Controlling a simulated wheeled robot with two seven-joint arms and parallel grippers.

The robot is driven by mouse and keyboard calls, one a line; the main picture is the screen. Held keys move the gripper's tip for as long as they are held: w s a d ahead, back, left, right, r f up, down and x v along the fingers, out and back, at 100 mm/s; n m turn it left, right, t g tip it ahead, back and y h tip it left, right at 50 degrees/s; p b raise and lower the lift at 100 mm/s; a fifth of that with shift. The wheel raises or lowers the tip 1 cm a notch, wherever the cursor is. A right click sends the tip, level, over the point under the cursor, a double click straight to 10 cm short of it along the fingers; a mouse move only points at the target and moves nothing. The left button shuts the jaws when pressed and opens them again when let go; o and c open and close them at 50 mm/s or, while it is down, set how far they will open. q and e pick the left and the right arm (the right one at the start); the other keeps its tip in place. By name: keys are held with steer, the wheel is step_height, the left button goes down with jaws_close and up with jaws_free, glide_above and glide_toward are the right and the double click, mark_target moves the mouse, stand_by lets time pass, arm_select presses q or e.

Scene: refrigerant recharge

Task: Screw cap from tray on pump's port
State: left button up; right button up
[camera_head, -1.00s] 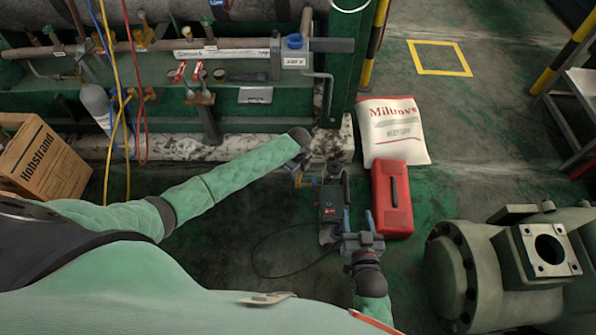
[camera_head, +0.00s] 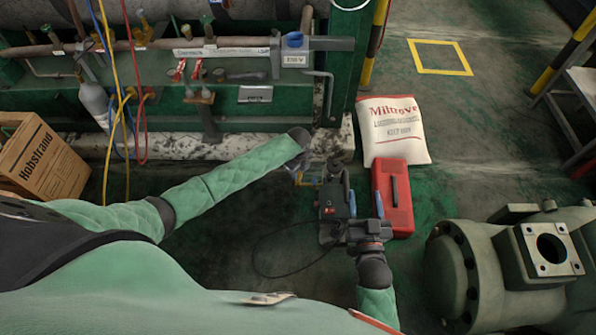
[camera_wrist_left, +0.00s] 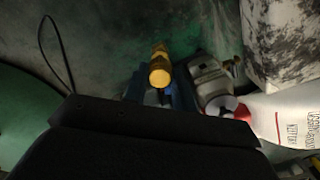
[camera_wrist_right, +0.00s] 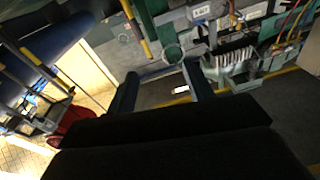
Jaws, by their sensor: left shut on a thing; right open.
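The pump (camera_head: 331,205) is a dark grey unit with a handle, standing on the floor in the middle of the head view. Part of a grey metal body shows in the left wrist view. My left gripper (camera_head: 305,180) is beside the pump's upper left. It is shut on a small yellow cylindrical piece, seemingly the cap (camera_wrist_left: 160,68), which shows at its blue fingertips. I cannot tell whether the cap touches the port. My right gripper (camera_head: 366,208) is open at the pump's right side, its fingers apart and empty in the right wrist view (camera_wrist_right: 160,90). I cannot make out the port or tray.
A red case (camera_head: 392,198) lies close right of my right gripper, with a white sack (camera_head: 394,130) behind it. A large flanged machine (camera_head: 505,260) stands at right. A pipe rack (camera_head: 230,95) is behind, a cardboard box (camera_head: 42,160) at left. A thin cable loops left of the pump.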

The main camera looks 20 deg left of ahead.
arm_select(q)
steer(key=shift+f, duration=0.2)
arm_select(e)
step_height(320, 180, up, 4)
steer(key=shift+w+f+t, duration=0.1)
steer(key=shift+w+t, duration=0.05)
steer(key=shift+t, duration=0.55)
arm_select(q)
steer(key=shift+p, duration=1.15)
arm_select(e)
steer(key=shift+r, duration=1.35)
arm_select(q)
steer(key=shift+f+b, duration=0.4)
steer(key=shift+f, duration=0.55)
arm_select(e)
steer(key=shift+f, duration=0.4)
arm_select(q)
steer(key=shift+w+a+m, duration=0.1)
steer(key=shift+m, duration=1.7)
arm_select(e)
steer(key=shift+r, duration=0.2)
